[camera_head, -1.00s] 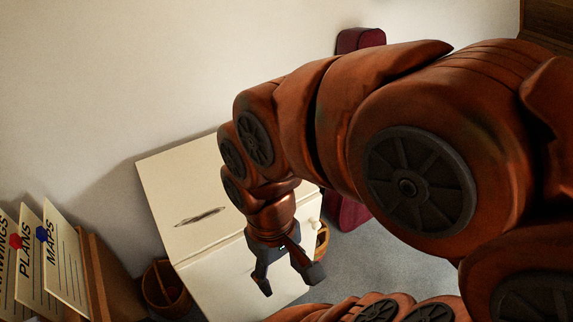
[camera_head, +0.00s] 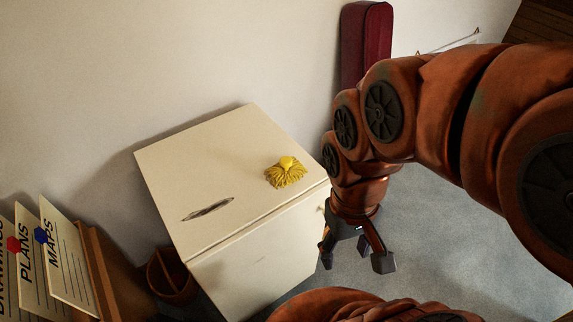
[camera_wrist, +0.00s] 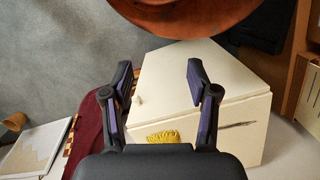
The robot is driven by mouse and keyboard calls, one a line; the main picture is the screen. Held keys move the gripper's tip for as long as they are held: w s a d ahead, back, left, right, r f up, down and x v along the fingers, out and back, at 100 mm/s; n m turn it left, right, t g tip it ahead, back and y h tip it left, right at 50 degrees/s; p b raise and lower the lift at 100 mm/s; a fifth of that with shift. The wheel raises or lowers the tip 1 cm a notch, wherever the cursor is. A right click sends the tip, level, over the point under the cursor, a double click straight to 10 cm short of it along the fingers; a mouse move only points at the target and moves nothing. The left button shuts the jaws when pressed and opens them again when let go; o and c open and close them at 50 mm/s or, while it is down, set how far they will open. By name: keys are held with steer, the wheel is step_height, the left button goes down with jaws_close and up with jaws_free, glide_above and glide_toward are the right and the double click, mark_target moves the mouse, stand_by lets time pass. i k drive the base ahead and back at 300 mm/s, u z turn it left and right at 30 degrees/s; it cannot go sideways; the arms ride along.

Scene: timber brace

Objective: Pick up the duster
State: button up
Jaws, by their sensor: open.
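The duster is the yellow, stringy thing (camera_head: 286,172) lying on top of the cream cabinet (camera_head: 180,160), near its right edge. It also shows in the wrist view (camera_wrist: 164,136), partly hidden behind the gripper's body. My gripper (camera_head: 355,262) is open and empty. In the head view it hangs to the right of the cabinet, beside its front side and apart from the duster. In the wrist view the two fingers (camera_wrist: 160,85) are spread wide with the cabinet beyond them. A dark, narrow mark or object (camera_head: 208,209) lies on the cabinet top left of the duster.
A dark red upright case (camera_head: 366,45) stands against the wall behind my arm. A round wooden basket (camera_head: 172,278) is left of the cabinet. Labelled cards (camera_head: 65,260) stand at the far left. Grey floor right of the cabinet is clear.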

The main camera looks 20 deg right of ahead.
mark_target(288, 170)
steer(key=u, duration=3.3)
steer(key=k, duration=0.55)
steer(key=z, duration=1.45)
